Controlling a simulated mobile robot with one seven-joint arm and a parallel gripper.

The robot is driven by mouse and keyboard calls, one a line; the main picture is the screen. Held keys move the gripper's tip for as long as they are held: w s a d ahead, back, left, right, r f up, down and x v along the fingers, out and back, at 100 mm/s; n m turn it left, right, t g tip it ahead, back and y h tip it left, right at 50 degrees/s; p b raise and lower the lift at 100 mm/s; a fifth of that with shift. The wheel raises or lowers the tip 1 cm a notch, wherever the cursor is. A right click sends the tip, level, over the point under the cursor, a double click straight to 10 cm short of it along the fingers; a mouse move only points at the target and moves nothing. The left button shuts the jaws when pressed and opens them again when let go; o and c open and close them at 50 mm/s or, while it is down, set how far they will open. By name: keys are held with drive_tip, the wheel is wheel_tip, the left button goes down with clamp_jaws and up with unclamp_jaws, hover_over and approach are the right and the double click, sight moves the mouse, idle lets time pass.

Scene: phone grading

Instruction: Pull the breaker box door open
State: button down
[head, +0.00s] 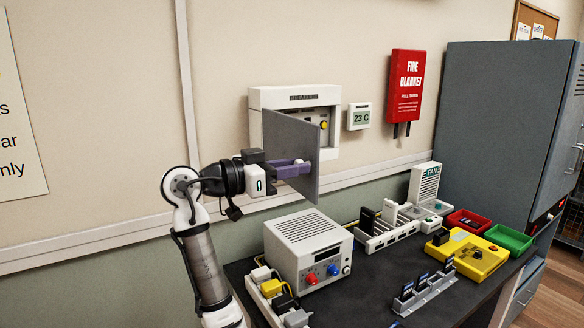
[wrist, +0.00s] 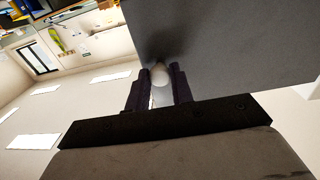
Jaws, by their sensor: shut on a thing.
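The breaker box (head: 294,96) is a white wall-mounted frame with a yellow button and dark parts inside. Its grey door (head: 291,150) stands swung open, out from the wall, hinged side not clearly visible. My gripper (head: 300,166) has purple fingers and is shut on the door's pale round knob. In the wrist view, the fingers (wrist: 159,82) close around the whitish knob (wrist: 160,76), and the grey door panel (wrist: 235,50) fills the upper right. The door hides part of the box's inside.
Below is a dark bench (head: 376,290) with a white power supply (head: 308,245), a power strip (head: 270,292), a yellow device (head: 467,258) and red and green bins. A thermostat (head: 359,116) and a red fire blanket case (head: 406,85) hang right of the box. A grey cabinet (head: 495,130) stands at right.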

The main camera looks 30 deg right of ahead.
drive_tip(key=c, duration=1.2)
unclamp_jaws()
drive_tip(key=shift+a, duration=0.1)
drive_tip(key=a+b, duration=0.4)
drive_tip(key=a, duration=0.9)
drive_tip(key=shift+w+a, duration=0.3)
